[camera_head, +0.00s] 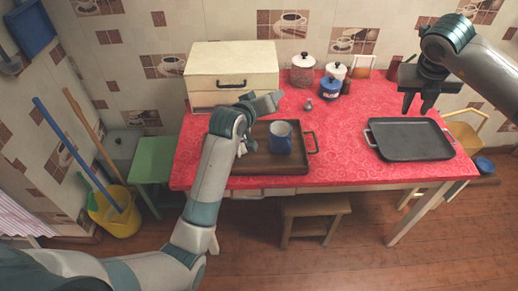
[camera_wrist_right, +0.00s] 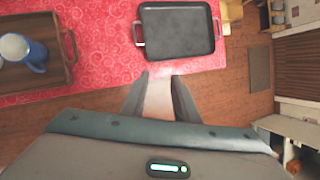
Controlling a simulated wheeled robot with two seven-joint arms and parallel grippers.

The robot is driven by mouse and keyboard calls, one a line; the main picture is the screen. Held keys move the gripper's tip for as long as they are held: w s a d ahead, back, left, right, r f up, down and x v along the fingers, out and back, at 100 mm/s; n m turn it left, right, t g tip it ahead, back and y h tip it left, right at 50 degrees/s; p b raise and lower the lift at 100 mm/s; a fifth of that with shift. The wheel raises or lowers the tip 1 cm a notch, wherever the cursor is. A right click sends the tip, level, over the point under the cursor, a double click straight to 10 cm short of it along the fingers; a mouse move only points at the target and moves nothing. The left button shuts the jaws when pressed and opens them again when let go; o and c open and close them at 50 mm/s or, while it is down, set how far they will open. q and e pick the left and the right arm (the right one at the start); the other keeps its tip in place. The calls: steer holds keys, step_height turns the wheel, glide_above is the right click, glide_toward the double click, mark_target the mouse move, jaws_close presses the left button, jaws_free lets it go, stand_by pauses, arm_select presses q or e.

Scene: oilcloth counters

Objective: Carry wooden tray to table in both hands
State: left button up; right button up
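The wooden tray (camera_head: 258,161) lies on the red-covered table (camera_head: 340,172), with a blue mug (camera_head: 280,138) standing on it. Its right handle shows free in the head view; its left end is partly hidden by my left arm. The tray (camera_wrist_right: 50,75) and mug (camera_wrist_right: 36,58) also show at the left of the right wrist view. My left gripper is around the tray's left end; its fingers are mostly hidden behind my wrist, so its grip is unclear. My right gripper (camera_head: 418,103) is open and empty, above and behind the dark grey tray, well right of the wooden tray.
A dark grey two-handled tray (camera_head: 410,140) lies on the table's right side. A cream bread box (camera_head: 232,68), jars (camera_head: 303,70) and a small shaker (camera_head: 308,104) stand behind. A stool (camera_head: 310,210) is under the front edge. A green stool (camera_head: 152,160) and yellow bucket (camera_head: 115,212) stand left.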

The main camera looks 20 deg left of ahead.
steer(key=v, duration=0.5)
stand_by(0.5)
